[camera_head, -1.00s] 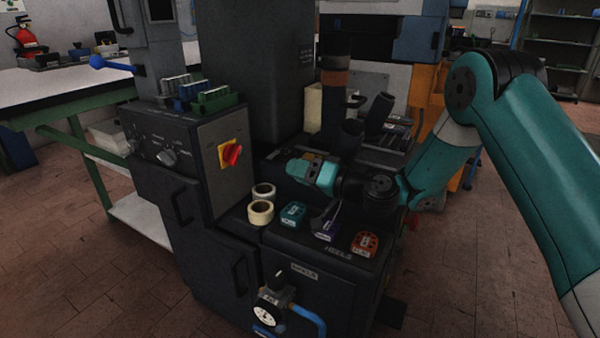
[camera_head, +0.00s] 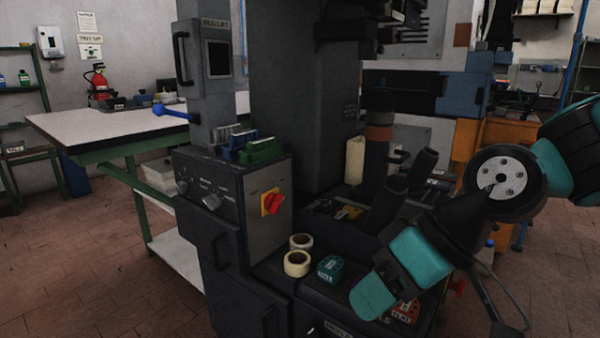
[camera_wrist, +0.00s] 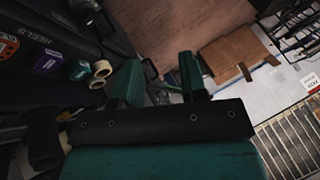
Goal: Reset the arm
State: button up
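My gripper (camera_head: 375,292) hangs at the lower right in the head view, in front of the press's front ledge, tilted down to the left. In the wrist view its two teal fingers (camera_wrist: 160,78) stand apart with nothing seen between them, so it is open and empty. My arm folds in from the right edge of the head view. The black heel press (camera_head: 298,100) stands upright in the middle. In the head view my gripper hides part of the ledge, including the purple item.
Two tape rolls (camera_head: 297,263), a teal item (camera_head: 330,269) and an orange item (camera_head: 404,312) sit on the ledge close to my gripper. The purple item (camera_wrist: 47,63) shows in the wrist view. A white-topped table (camera_head: 95,125) stands left; open floor (camera_head: 90,260) lies front left.

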jog(key=s+d+h, duration=0.3)
jog(key=s+d, duration=0.2)
jog(key=s, duration=0.3)
notch_tip(320, 180, up, 24)
jog(key=g+p, duration=0.1)
jog(key=p, duration=2.3)
jog(key=shift+s+d+r+m+p, duration=0.2)
jog(key=shift+d+m+p, duration=0.1)
jog(key=shift+d+m, duration=0.1)
jog(key=shift+f, duration=0.1)
